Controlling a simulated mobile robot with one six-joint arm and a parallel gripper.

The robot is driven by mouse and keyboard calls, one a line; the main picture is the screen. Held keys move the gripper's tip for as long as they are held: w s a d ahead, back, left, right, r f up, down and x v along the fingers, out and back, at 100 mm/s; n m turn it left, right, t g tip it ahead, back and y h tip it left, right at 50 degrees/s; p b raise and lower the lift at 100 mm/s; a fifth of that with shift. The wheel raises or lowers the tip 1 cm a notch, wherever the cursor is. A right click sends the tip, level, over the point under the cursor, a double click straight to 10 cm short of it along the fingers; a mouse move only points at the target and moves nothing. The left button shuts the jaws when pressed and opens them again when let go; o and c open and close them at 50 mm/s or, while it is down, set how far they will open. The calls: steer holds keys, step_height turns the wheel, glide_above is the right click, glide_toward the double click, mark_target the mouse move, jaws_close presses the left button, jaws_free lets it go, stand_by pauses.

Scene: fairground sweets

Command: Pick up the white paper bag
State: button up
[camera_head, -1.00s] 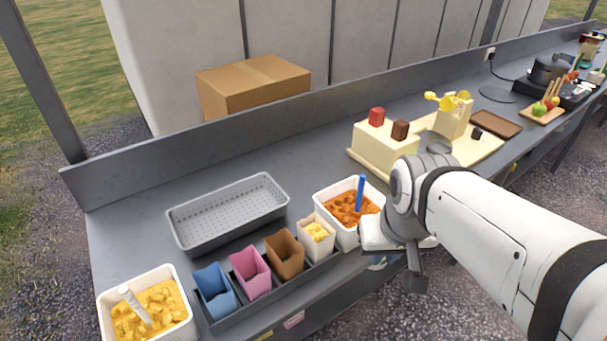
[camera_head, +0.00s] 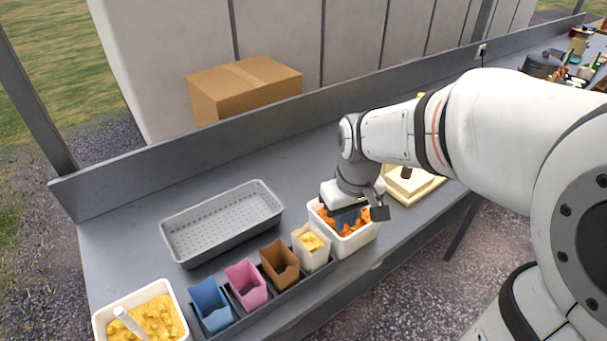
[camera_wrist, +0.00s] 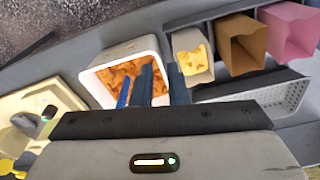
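The white paper bag (camera_head: 311,250) stands upright in the dark rack at its right end, with yellow pieces inside. It also shows in the wrist view (camera_wrist: 192,66), top centre. My gripper (camera_head: 349,220) is above the white tub of orange pieces, to the right of the bag and apart from it. In the wrist view its two dark fingers (camera_wrist: 162,75) are apart with nothing between them. The near finger partly overlaps the tub's edge in that view, close to the bag.
The white tub (camera_head: 349,250) with a blue scoop handle (camera_wrist: 125,92) is beside the bag. Brown (camera_head: 280,264), pink (camera_head: 246,284) and blue (camera_head: 210,305) bags stand in the rack (camera_head: 290,290). A grey perforated tray (camera_head: 222,222) lies behind. A tub of yellow pieces (camera_head: 152,318) stands at left.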

mark_target(317, 236)
steer(key=w+a+f+n, duration=0.1)
steer(key=w+a, duration=0.1)
steer(key=w+a+f+n+g+p, duration=0.1)
steer(key=w+a+f+n, duration=0.1)
steer(key=w+a+f, duration=0.1)
steer(key=shift+w+a, duration=0.3)
steer(key=f, duration=0.2)
steer(key=f+p, duration=0.1)
steer(key=f, duration=0.2)
steer(key=s+f, duration=0.1)
steer(key=f, duration=0.1)
steer(key=shift+d+f+p, duration=0.2)
steer(key=shift+f+p, duration=0.1)
steer(key=shift+f, duration=0.05)
steer(key=shift+c, duration=0.2)
jaws_close()
steer(key=shift+r, duration=0.1)
